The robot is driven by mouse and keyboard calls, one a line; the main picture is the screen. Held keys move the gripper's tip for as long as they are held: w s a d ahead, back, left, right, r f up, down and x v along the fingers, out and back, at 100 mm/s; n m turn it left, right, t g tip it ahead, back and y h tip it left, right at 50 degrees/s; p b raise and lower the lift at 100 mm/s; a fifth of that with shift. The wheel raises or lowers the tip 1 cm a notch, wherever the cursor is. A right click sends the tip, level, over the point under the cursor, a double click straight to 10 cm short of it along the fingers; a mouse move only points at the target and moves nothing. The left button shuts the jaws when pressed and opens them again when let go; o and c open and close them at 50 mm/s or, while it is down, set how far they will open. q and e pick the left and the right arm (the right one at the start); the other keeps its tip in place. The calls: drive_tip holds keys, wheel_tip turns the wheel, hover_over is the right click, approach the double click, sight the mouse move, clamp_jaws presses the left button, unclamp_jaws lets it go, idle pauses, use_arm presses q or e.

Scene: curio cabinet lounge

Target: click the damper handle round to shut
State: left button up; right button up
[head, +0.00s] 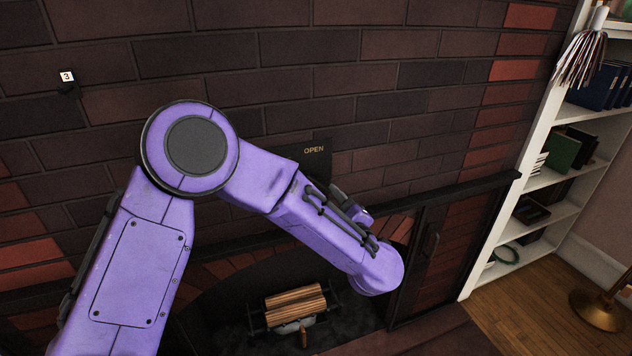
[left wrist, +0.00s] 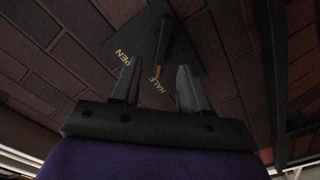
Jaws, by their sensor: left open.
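The damper's dark plate (head: 318,162) is on the brick wall, with OPEN in gold letters; my left arm hides its lower part in the head view. In the left wrist view the plate (left wrist: 128,42) shows the words OPEN and HALF. The dark damper handle (left wrist: 161,44) stands out from it, near HALF. My left gripper (left wrist: 159,66) is open, its two fingers apart and pointed at the plate. The handle shows in line with the gap between them; I cannot tell whether either finger touches it. My right gripper is not in view.
Below is a fireplace with stacked logs (head: 296,305) and a dark mantel edge (head: 462,190). A white bookshelf (head: 545,200) stands to the right, with a brass lamp base (head: 598,312) on the wooden floor. A small tag marked 3 (head: 67,77) is on the wall at left.

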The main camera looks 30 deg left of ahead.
sight(317, 186)
use_arm(q)
drive_tip(key=p+x, duration=0.1)
drive_tip(key=x, duration=0.6)
drive_tip(key=shift+w+a+f, duration=0.15)
drive_tip(key=shift+a, duration=0.05)
clamp_jaws()
drive_tip(key=n+b, duration=0.4)
drive_tip(key=n, duration=0.1)
drive_tip(key=shift+f, duration=0.3)
drive_tip(key=n+b, duration=0.2)
drive_tip(key=n, duration=0.1)
drive_tip(key=shift+r+n+b, duration=0.1)
drive_tip(key=shift+n+b, duration=0.3)
drive_tip(key=shift+b, duration=0.2)
